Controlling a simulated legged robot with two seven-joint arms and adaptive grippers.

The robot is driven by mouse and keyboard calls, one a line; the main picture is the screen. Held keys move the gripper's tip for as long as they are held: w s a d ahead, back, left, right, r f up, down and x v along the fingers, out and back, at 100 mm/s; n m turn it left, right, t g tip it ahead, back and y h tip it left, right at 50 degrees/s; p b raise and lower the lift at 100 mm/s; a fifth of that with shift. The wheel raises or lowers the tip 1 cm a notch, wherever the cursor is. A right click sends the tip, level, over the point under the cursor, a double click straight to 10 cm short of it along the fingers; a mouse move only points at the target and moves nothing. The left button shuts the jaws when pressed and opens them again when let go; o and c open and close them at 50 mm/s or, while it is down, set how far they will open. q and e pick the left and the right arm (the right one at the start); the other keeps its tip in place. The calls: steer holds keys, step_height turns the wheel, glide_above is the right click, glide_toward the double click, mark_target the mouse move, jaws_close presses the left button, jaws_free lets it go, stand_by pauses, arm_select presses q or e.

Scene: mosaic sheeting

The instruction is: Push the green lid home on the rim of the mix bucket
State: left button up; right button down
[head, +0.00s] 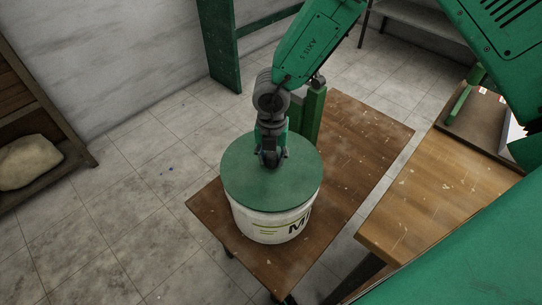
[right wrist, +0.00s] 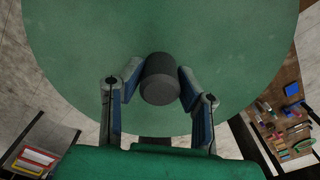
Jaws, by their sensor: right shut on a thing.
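The green lid (head: 240,184) is a flat disc that covers the top of the white mix bucket (head: 262,226). The bucket stands upright on a brown wooden table. My right gripper (head: 270,160) reaches down onto the middle of the lid. In the right wrist view its fingers (right wrist: 160,88) are shut on the dark round knob (right wrist: 160,78) of the lid (right wrist: 90,45). The lid's edge looks close to the bucket's rim, but I cannot tell whether it is fully seated. The rim is hidden under the lid. My left gripper is not in view.
The brown table (head: 350,125) has bare top behind and right of the bucket. A lighter wooden workbench (head: 430,205) stands to the right. A shelf with a pale sack (head: 28,162) is at the left. Small colored items (right wrist: 285,120) lie on a surface in the right wrist view.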

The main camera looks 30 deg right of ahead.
steer(key=shift+f, duration=0.15)
steer(key=shift+f+b, duration=0.7)
steer(key=shift+f, duration=0.6)
steer(key=c, duration=1.1)
jaws_free()
steer(key=shift+r, duration=0.1)
step_height(320, 180, up, 12)
steer(key=shift+f, duration=0.15)
